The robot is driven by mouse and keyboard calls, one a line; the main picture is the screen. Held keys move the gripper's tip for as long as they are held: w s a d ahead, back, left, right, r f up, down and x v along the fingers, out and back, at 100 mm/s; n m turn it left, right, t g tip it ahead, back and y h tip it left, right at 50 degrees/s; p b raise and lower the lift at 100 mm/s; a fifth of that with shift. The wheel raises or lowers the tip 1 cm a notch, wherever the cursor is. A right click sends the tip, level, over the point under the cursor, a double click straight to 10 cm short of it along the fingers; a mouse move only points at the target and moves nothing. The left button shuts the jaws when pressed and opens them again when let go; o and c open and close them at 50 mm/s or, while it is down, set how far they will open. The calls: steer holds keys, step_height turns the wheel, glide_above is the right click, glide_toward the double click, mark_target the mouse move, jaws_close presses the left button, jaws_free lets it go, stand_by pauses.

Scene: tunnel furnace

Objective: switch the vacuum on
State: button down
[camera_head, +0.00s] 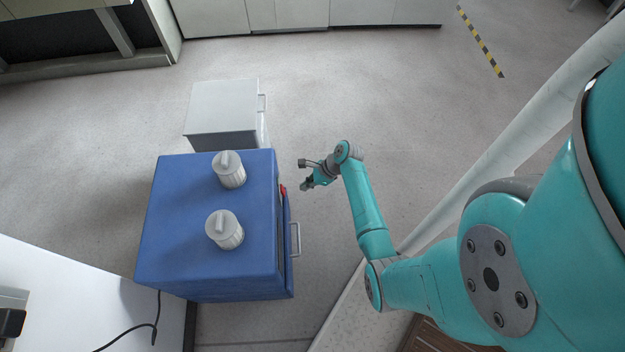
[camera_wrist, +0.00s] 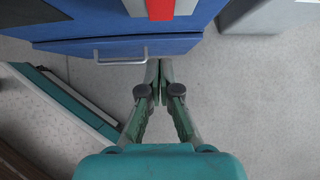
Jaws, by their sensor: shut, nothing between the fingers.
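In the wrist view, the blue cabinet (camera_wrist: 100,22) fills the top, and a red and grey strip (camera_wrist: 160,8) is cut off by the upper edge. My gripper (camera_head: 304,187) is right of the red part, apart from it. Its fingers (camera_wrist: 158,64) are shut and empty in the wrist view, over the floor in front of the cabinet.
A handle (camera_head: 296,239) sticks out from the cabinet's front; it also shows in the wrist view (camera_wrist: 122,60). A grey cabinet (camera_head: 222,108) stands behind the blue one. A black cable (camera_head: 155,325) lies at lower left. Open floor (camera_head: 400,110) lies beyond my arm.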

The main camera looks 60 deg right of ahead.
mark_target(284, 192)
steer(key=w+a+f, duration=0.2)
steer(key=w+a, duration=0.1)
steer(key=w, duration=0.1)
steer(key=shift+w+a+f, duration=0.2)
steer(key=shift+f, duration=0.2)
steer(key=shift+w+a+f+t, duration=0.1)
steer(key=shift+t, duration=0.2)
stand_by(0.3)
steer(key=shift+r, duration=0.85)
